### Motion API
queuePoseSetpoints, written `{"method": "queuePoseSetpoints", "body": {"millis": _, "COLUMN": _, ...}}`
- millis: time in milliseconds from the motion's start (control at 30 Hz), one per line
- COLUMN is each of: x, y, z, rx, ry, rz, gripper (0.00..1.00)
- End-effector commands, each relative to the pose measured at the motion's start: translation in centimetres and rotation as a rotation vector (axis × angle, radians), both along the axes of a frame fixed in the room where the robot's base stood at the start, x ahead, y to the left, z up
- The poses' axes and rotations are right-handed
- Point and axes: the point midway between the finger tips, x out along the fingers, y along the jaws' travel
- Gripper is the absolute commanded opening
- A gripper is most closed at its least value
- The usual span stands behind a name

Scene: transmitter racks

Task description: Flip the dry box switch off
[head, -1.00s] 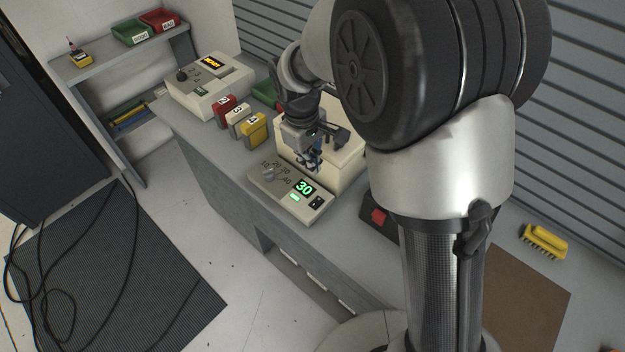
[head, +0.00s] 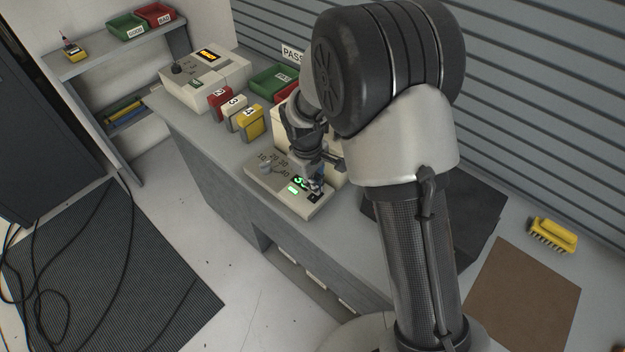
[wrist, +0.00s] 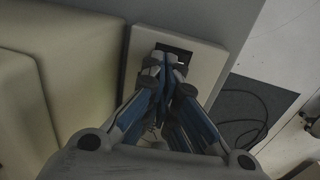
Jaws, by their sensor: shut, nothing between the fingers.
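The dry box is a cream box (head: 278,120), mostly hidden behind my arm. Its low front panel (head: 283,198) has a dial (head: 265,168), a partly covered green display (head: 299,181), a lit green lamp (head: 293,189) and a small black switch (head: 313,198) at the right end. In the wrist view the dark switch recess (wrist: 178,49) shows at the panel's far end. My gripper (head: 317,188) is shut and empty, its tips (wrist: 165,62) over or at the switch. I cannot tell whether they touch it. The tips hide part of the switch, so its position is unclear.
Red, white and yellow numbered blocks (head: 236,113) stand left of the dry box on the grey bench. Behind them are a green bin (head: 272,82) and another cream instrument (head: 205,80). A yellow brush (head: 553,235) lies far right. Floor in front is open.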

Motion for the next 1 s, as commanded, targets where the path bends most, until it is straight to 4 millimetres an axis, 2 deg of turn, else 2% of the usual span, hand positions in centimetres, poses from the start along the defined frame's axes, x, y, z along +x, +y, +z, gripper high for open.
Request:
{"method": "queuePoseSetpoints", "body": {"millis": 567, "x": 0.2, "y": -0.2, "z": -0.8, "rx": 0.000, "ry": 0.001, "rz": 0.000, "gripper": 0.00}}
{"method": "queuePoseSetpoints", "body": {"millis": 1000, "x": -1.0, "y": 0.9, "z": -0.6, "rx": -0.001, "ry": 0.005, "rz": 0.001, "gripper": 0.00}}
